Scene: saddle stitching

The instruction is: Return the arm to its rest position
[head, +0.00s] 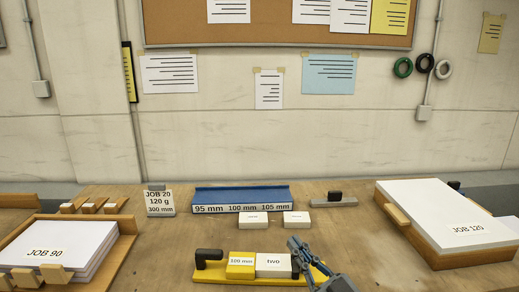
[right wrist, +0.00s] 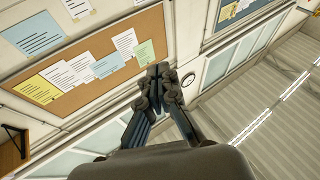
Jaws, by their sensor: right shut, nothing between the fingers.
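My right gripper (head: 298,246) is shut and empty at the bottom of the head view, right of centre. In the head view it overlaps the right end of a yellow base (head: 322,271) that bears a yellow "100 mm" block (head: 241,263), a white "two" block (head: 273,260) and a black knob (head: 209,254). I cannot tell its height above them. In the right wrist view my right gripper (right wrist: 158,74) points up towards the wall and ceiling, with its fingertips together. My left gripper is not in view.
A blue rack (head: 241,193) marked 95, 100 and 105 mm stands behind, with two white blocks in front. Paper stacks marked JOB 90 (head: 53,246) and JOB 120 (head: 466,212) lie in wooden trays at left and right. The wooden table (head: 365,240) is clear right of centre.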

